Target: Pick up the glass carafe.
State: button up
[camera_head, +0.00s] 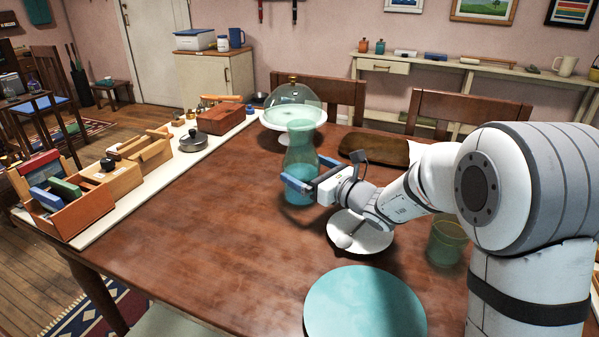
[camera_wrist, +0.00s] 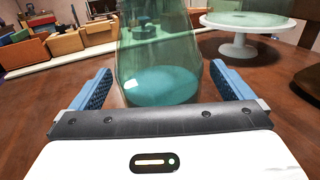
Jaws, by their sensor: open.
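The green glass carafe (camera_head: 299,150) stands upright on the brown wooden table (camera_head: 215,225), near the middle of the head view. My gripper (camera_head: 297,177) is at the carafe's lower body, with its blue fingers spread to either side. In the wrist view the carafe (camera_wrist: 160,65) stands between the two open fingers of my gripper (camera_wrist: 158,88). A gap shows on the left; the right finger is close to the glass, and I cannot tell whether it touches. The carafe's top is cut off in the wrist view.
A domed cake stand (camera_head: 292,103) is just behind the carafe. A white plate with a spoon (camera_head: 358,236) lies below my wrist. A green glass (camera_head: 446,242) and a teal plate (camera_head: 365,305) are nearer. Wooden boxes line the left edge; the table's left middle is clear.

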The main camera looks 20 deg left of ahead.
jog(key=x, duration=0.2)
jog(key=shift+w+a, duration=0.1)
jog(key=shift+a, duration=0.15)
jog(key=shift+c, duration=0.6)
jog(key=c, duration=1.3)
jog(key=shift+r, duration=0.1)
jog(key=shift+c, duration=0.3)
